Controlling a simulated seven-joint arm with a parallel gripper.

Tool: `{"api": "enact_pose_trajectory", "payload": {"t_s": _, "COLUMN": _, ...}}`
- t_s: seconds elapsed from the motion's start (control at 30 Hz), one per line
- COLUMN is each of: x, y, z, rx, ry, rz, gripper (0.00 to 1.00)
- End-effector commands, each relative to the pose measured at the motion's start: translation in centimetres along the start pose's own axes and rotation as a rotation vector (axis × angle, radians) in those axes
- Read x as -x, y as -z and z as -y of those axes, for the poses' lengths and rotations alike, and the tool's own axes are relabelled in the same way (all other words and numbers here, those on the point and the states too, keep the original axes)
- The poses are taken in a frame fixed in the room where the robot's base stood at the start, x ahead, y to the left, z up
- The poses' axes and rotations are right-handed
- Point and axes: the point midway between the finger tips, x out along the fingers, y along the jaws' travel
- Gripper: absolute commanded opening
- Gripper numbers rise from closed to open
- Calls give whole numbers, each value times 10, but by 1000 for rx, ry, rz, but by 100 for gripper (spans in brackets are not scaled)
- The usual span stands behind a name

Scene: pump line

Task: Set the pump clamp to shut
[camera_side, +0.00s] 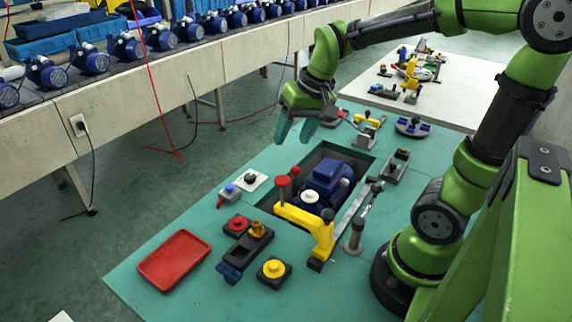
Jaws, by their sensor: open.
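A blue pump (322,184) sits in a dark rectangular recess in the teal table. A yellow arm (306,217) on a yellow upright stands at the recess's near edge and reaches left across it. A red-topped post (283,188) rises by its left end. A grey lever (350,213) lies slanted along the recess's right side, beside a grey post. I cannot tell for sure which of these is the pump clamp, nor its setting. My gripper (296,131) is open and empty, fingers down, beyond and left of the pump, apart from it.
A red tray (174,260) lies at the table's front left. Red (237,225) and yellow (273,270) knobs on dark bases and a dark block with a brass-coloured top (258,231) stand nearby. More fixtures stand behind the recess. A conveyor with several pumps runs at upper left.

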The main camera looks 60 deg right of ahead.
Motion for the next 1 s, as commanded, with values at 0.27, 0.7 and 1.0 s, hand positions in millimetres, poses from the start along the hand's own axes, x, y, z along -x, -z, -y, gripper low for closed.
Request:
{"api": "enact_pose_trajectory", "payload": {"t_s": 0.27, "x": 16, "y": -46, "z": 14, "rx": 82, "ry": 89, "rz": -86, "gripper": 54}}
{"api": "enact_pose_trajectory", "payload": {"t_s": 0.7, "x": 34, "y": -90, "z": 23, "rx": 177, "ry": 180, "rz": -187, "gripper": 54}}
{"api": "enact_pose_trajectory", "payload": {"t_s": 1.0, "x": 40, "y": -91, "z": 26, "rx": 189, "ry": 193, "rz": -206, "gripper": 54}}
